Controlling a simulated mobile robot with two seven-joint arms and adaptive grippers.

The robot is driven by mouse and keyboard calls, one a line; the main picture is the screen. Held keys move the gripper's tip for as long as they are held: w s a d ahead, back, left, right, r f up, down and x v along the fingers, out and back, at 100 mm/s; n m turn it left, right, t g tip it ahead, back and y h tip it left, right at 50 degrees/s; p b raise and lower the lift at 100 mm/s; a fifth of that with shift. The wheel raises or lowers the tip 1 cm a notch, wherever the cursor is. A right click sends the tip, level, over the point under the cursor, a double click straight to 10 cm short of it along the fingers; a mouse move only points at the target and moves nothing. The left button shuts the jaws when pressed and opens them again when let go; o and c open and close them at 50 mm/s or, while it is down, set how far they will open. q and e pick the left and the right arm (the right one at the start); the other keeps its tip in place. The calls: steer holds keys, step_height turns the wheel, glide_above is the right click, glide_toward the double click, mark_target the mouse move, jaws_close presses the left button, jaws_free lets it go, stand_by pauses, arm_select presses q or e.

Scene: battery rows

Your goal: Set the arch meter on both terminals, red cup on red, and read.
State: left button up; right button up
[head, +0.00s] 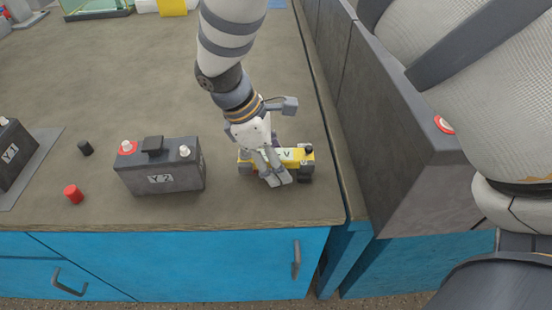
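The yellow arch meter (296,156), marked V, is at the right of the table near its front edge. Grey feet show at its ends; I cannot tell which cup is red. My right gripper (275,180) reaches down over the meter, its fingers across the meter's left-middle part; whether they are closed on it is unclear. Battery Y2 (160,180) stands to the left, apart from the meter, with a red terminal (128,147) at left, a pale terminal (184,151) at right and a black block between. Battery Y1 (12,152) is cut by the left edge. My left gripper is not in view.
Y1 sits on a grey mat (45,150). A dark panel (390,130) stands right of the table. The table's middle is clear; a glass-like tray (98,12) is far back.

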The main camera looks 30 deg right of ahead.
jaws_close()
steer(key=shift+r, duration=0.1)
